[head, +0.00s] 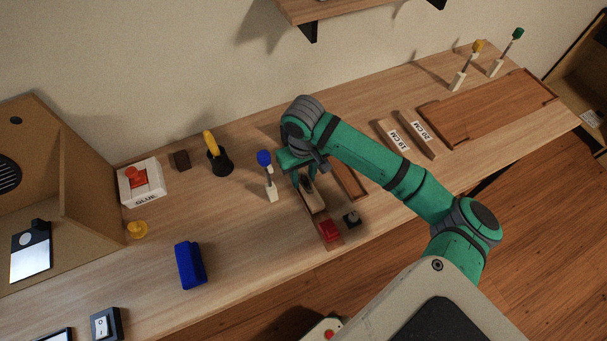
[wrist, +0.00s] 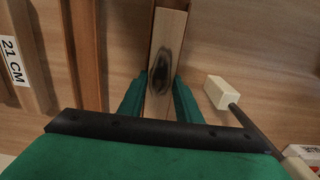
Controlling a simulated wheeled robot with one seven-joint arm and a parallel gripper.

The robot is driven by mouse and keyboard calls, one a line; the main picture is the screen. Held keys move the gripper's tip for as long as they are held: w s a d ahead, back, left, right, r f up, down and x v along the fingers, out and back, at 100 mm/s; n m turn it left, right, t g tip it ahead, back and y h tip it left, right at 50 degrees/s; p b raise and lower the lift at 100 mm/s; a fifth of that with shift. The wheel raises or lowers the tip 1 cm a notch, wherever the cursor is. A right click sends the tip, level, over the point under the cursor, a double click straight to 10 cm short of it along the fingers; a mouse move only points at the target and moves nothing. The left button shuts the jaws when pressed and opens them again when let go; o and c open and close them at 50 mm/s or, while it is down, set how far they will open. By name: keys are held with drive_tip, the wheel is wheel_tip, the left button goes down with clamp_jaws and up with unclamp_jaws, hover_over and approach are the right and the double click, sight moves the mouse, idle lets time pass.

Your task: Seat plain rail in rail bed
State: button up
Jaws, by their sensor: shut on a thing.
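The plain rail (head: 315,203) is a pale wooden bar with a dark oval mark, which shows clearly in the wrist view (wrist: 166,60). My gripper (head: 306,182) is shut on it, with green fingers on both sides in the wrist view (wrist: 160,95). A narrow brown base with a red block (head: 329,230) at its front end lies in line with the rail; it looks like the rail bed. Its brown edge shows beyond the rail's far end. I cannot tell whether the rail rests in it or hangs just above. My gripper hides part of both.
A brown frame (head: 348,178) lies to the right, partly behind my arm. Rails marked 19 CM (head: 394,137) and 20 CM (head: 420,134) lie farther right, near a large brown tray (head: 490,110). A blue-topped post (head: 270,190) stands close on the left; a black block (head: 352,219) is nearby.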

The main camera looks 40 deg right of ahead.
sight(303, 179)
drive_tip(key=shift+f, duration=0.1)
drive_tip(key=o, duration=1.2)
wheel_tip(303, 179, up, 11)
drive_tip(key=shift+f, duration=0.1)
